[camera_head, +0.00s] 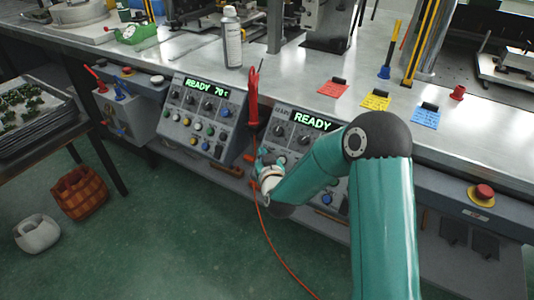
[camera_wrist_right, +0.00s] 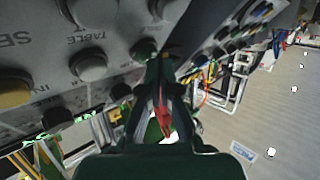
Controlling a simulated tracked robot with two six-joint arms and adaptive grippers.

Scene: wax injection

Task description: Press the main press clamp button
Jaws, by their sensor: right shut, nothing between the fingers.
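The main panel (camera_head: 285,120), with a lit READY display, stands at the bench's front edge in the head view. My right arm covers much of its lower part. In the wrist view, the panel shows several round grey buttons and knobs (camera_wrist_right: 92,65), with a TABLE label legible. I cannot tell which one is the clamp button. My right gripper (camera_head: 262,160) is at the panel's left side, partly hidden by its wrist. In the wrist view its shut, empty fingers (camera_wrist_right: 162,65) are close to the panel face; contact cannot be made out. My left gripper is not in view.
A second panel (camera_head: 204,115) reading READY 70 stands to the left. Red-handled tool (camera_head: 252,100) hangs between the panels. A red stop button (camera_head: 483,192) is at right. A spray can (camera_head: 231,40) and coloured notes (camera_head: 376,100) are on the bench. An orange cord hangs below.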

